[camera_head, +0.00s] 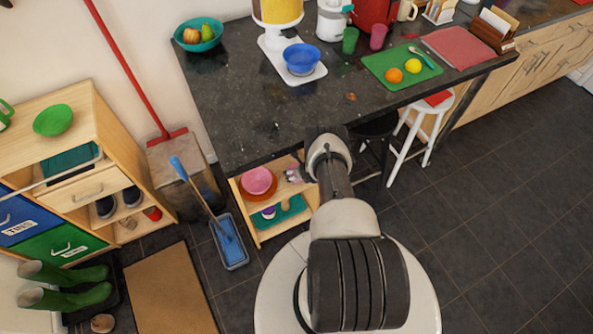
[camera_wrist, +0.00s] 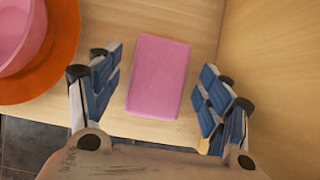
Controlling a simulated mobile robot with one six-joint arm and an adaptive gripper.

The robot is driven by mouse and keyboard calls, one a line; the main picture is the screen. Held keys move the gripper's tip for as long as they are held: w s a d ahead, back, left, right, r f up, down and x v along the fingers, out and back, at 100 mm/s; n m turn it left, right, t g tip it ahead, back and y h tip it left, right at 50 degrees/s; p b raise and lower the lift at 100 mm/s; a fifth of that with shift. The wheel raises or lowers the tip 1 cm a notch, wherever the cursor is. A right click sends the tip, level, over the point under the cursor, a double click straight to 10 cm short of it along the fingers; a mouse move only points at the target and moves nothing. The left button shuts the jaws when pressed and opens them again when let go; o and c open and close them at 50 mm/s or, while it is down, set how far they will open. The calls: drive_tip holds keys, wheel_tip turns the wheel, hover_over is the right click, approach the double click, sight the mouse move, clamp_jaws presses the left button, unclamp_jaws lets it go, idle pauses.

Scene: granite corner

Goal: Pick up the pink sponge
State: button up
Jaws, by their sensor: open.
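The pink sponge (camera_wrist: 158,77) is a flat rectangle lying on a wooden shelf (camera_wrist: 200,25) in the wrist view. My gripper (camera_wrist: 160,82) is open, with one blue-padded finger on each side of the sponge. Gaps show between the sponge and both fingers, wider on the left at the far end. How high the fingers are above the shelf is hard to tell. In the head view my gripper is mostly hidden by the counter and my arm, and the sponge cannot be made out clearly.
A pink bowl (camera_wrist: 20,30) on an orange plate (camera_wrist: 62,60) stands left of the sponge, close to my left finger. A wooden side wall (camera_wrist: 280,80) rises close on the right. The dark counter (camera_head: 300,105) hangs over the shelf unit. A stool (camera_head: 425,120) stands right of my arm.

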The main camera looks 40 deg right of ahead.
drive_tip(key=shift+s+a+r, duration=0.1)
drive_tip(key=shift+r, duration=0.1)
drive_tip(key=shift+c, duration=0.2)
drive_tip(key=c, duration=0.8)
drive_tip(key=shift+o, duration=0.2)
drive_tip(key=shift+r+p, duration=0.35)
drive_tip(key=shift+r, duration=0.1)
drive_tip(key=shift+r+p, duration=0.3)
drive_tip(key=shift+r, duration=0.2)
drive_tip(key=s+a+p, duration=0.4)
drive_tip(key=s+p, duration=0.1)
drive_tip(key=s, duration=1.2)
drive_tip(key=shift+s+f, duration=0.2)
drive_tip(key=shift+s, duration=0.05)
drive_tip(key=shift+a, duration=0.1)
